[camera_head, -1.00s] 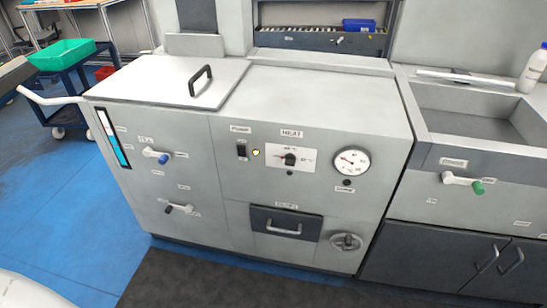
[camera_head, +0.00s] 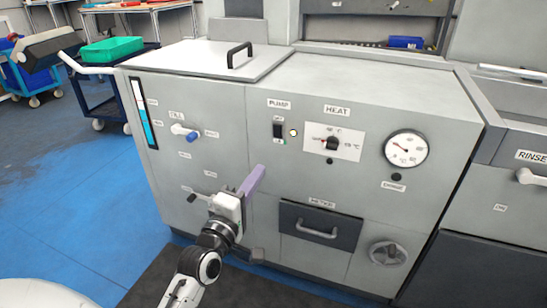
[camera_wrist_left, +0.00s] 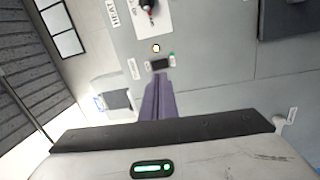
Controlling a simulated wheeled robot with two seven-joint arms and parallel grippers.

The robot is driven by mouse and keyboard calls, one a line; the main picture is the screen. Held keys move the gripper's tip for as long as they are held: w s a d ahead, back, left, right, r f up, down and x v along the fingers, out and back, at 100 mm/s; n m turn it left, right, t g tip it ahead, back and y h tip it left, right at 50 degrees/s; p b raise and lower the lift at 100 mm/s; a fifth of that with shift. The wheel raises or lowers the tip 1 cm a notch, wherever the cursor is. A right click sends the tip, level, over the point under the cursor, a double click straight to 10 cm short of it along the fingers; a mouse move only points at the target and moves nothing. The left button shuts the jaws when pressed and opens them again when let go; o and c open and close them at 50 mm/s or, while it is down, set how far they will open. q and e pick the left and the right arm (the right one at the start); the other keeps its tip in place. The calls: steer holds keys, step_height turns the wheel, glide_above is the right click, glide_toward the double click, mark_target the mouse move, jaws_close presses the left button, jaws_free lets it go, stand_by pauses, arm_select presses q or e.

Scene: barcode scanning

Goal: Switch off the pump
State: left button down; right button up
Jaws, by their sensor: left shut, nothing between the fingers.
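The rocker's position is too small to read. My right gripper is not in view.
Right of the switch are the HEAT knob (camera_head: 331,143) and a round gauge (camera_head: 406,148). Below are a dark drawer (camera_head: 320,226) and a handwheel (camera_head: 388,253). A lid handle (camera_head: 240,53) stands on top.

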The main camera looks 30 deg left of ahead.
mark_target(278, 128)
arm_select(q)
steer(key=shift+a+r+n+y, duration=0.4)
steer(key=shift+a+r+n, duration=0.15)
steer(key=shift+n, duration=0.15)
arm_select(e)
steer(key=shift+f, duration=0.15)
arm_select(q)
steer(key=shift+w, duration=0.1)
